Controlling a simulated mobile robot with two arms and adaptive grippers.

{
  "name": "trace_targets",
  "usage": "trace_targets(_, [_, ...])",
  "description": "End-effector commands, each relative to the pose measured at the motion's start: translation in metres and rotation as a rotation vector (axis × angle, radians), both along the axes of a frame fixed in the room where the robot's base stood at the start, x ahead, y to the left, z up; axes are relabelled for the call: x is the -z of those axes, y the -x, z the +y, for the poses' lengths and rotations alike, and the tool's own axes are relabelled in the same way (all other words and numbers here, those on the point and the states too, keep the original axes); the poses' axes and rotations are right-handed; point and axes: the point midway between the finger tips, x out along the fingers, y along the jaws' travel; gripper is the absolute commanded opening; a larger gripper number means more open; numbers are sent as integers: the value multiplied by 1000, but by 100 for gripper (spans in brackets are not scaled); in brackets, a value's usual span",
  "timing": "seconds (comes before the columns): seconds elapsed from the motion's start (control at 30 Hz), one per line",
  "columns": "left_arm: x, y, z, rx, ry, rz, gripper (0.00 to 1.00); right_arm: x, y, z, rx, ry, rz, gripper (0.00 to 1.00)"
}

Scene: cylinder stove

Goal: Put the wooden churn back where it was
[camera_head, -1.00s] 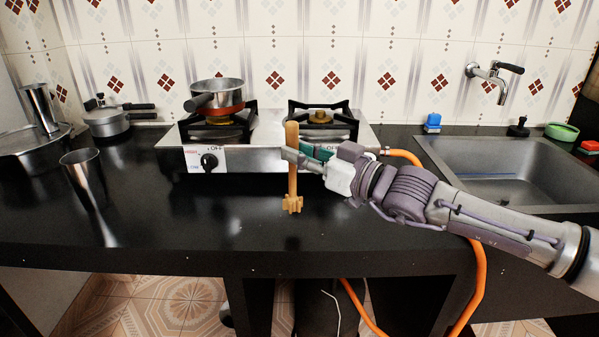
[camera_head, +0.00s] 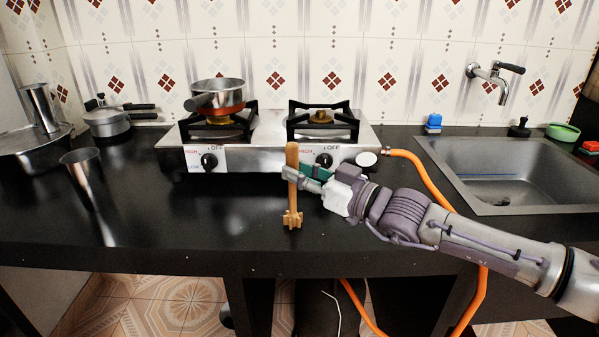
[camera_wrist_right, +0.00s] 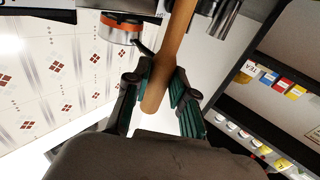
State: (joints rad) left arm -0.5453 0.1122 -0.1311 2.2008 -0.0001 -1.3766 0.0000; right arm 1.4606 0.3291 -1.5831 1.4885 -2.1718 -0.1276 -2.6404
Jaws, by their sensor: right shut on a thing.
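The wooden churn (camera_head: 292,210) is a light brown stick with a notched head at its lower end. It is upright in front of the stove, near the counter's front part. My right gripper (camera_head: 297,174) is shut on its shaft, coming from the right. I cannot tell whether the notched head touches the counter. In the right wrist view the churn's shaft (camera_wrist_right: 168,60) lies between the two fingers of the right gripper (camera_wrist_right: 160,90). My left gripper is not in view.
The two-burner stove (camera_head: 255,158) stands behind, with a pan (camera_head: 216,92) on its left burner. A steel cup (camera_head: 84,178) stands at left on the black counter (camera_head: 190,220). A sink (camera_head: 510,170) and orange hose (camera_head: 430,185) are at right.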

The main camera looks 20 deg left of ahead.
Motion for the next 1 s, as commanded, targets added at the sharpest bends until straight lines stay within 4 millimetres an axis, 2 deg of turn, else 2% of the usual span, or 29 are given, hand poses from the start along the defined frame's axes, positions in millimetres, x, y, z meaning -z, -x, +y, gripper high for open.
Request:
trace_targets(0.2, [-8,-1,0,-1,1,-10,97,1,0,0,0,-1,0,0])
trace_targets(0.23, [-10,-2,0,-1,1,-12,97,1,0,0,0,0,0,29])
trace_targets(0.37, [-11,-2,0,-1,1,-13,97,1,0,0,0,0,0,49])
trace_targets(0.73, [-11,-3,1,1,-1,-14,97,-1,0,0,0,0,0,49])
trace_targets(0.83, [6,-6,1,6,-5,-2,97,-4,0,0,0,0,0,49])
trace_targets(1.0, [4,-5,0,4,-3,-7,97,1,11,-37,4,1,1,49])
